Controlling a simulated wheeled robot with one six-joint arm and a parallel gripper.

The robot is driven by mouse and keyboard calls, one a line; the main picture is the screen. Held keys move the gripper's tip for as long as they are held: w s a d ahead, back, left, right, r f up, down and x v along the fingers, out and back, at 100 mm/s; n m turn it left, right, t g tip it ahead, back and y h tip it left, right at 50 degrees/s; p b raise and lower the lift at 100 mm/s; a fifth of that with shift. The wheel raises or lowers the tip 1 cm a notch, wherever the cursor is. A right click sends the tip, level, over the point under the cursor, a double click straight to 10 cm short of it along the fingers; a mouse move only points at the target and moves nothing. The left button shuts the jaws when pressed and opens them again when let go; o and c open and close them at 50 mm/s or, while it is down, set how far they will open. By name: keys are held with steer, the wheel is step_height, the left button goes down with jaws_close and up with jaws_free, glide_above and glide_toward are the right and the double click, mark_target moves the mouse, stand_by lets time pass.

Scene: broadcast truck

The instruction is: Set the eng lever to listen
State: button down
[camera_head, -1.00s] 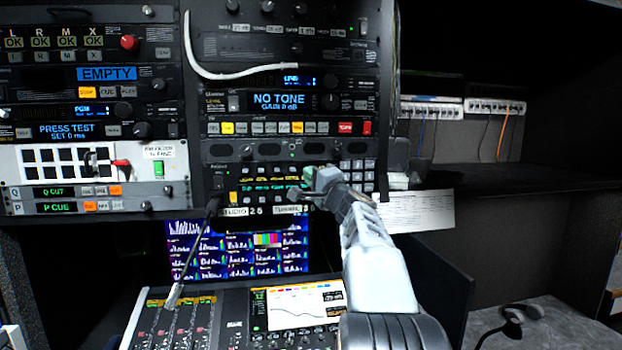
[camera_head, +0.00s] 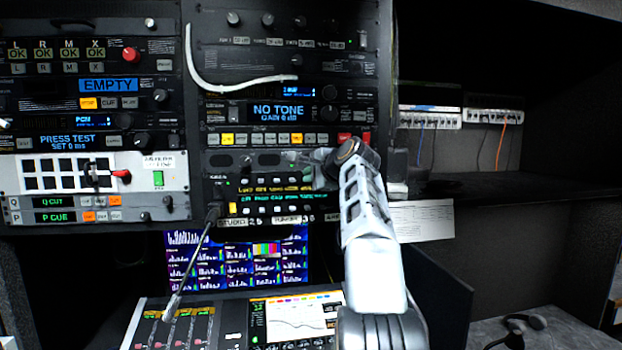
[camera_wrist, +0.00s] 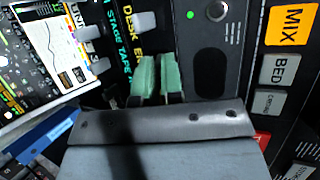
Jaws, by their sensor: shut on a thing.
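The intercom key panel (camera_head: 265,197) is the black unit with yellow and green lettering in the head view. Its small white levers (camera_wrist: 145,22) show in the wrist view, beside yellow labels including DESK and one starting EN, cut off by my gripper. Green text there reads STAGE and TAPE. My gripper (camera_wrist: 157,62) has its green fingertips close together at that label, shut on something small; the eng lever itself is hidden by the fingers. In the head view my gripper (camera_head: 298,159) is at the panel's upper right, partly hidden by my wrist.
A row of buttons (camera_head: 275,140) lies just above, with MIX (camera_wrist: 285,25) and BED (camera_wrist: 280,70) close to the gripper. A mixing console (camera_head: 185,325) and screen (camera_head: 190,255) are below. A white cable (camera_head: 235,85) hangs above. The shelf at right is mostly clear.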

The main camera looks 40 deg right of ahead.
steer(key=shift+r+g, duration=0.25)
steer(key=shift+g, duration=0.25)
stand_by(0.5)
steer(key=c, duration=1.5)
jaws_free()
steer(key=shift+w, duration=0.1)
steer(key=shift+c, duration=0.2)
steer(key=v, duration=1.3)
steer(key=shift+s+b, duration=0.4)
steer(key=shift+d+r, duration=0.1)
